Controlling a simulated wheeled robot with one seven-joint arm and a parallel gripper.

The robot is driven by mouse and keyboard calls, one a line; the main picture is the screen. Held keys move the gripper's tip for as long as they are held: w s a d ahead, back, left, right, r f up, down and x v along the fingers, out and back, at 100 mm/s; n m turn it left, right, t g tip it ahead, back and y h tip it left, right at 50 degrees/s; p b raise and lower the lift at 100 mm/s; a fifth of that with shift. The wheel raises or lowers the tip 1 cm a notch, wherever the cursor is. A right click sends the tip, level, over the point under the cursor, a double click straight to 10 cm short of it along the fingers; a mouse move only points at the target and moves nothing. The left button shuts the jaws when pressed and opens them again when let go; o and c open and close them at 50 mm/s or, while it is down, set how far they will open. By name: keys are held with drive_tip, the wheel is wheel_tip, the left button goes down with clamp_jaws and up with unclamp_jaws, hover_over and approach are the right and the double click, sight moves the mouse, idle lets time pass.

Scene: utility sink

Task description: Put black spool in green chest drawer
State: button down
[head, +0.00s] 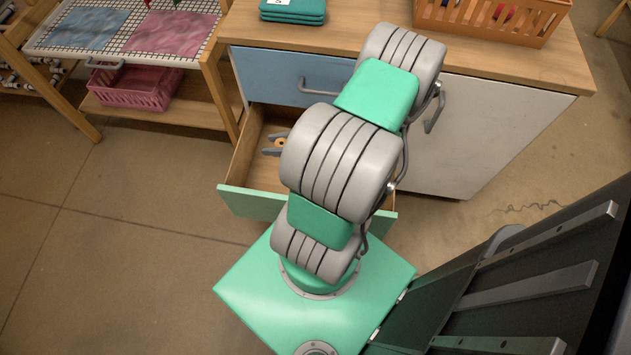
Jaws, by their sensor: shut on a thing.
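The green chest drawer (252,203) is pulled open below a blue drawer front, with its wooden inside partly visible. My gripper (269,145) is over or inside the left part of the open drawer; its height above the drawer floor is hard to tell. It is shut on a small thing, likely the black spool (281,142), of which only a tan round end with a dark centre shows. My arm hides the rest of it and the drawer's right part.
The blue drawer (300,77) above is shut. On the countertop are folded green cloths (293,10) and an orange crate (490,18). A pink basket (130,88) sits on the rack shelf at left. Floor at left is clear.

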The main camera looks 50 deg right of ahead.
drive_tip(key=s+f+b, duration=0.3)
drive_tip(key=s+f, duration=0.2)
drive_tip(key=f, duration=0.3)
drive_tip(key=b, duration=0.5)
hover_over(275, 160)
drive_tip(key=f, duration=0.9)
drive_tip(key=shift+s+f, duration=0.3)
drive_tip(key=f, duration=0.1)
drive_tip(key=f+b, duration=0.1)
drive_tip(key=f, duration=0.1)
drive_tip(key=shift+w+f, duration=0.2)
drive_tip(key=shift+f, duration=0.05)
drive_tip(key=shift+r, duration=0.1)
drive_tip(key=c, duration=1.5)
unclamp_jaws()
drive_tip(key=shift+b, duration=0.3)
drive_tip(key=o, duration=0.5)
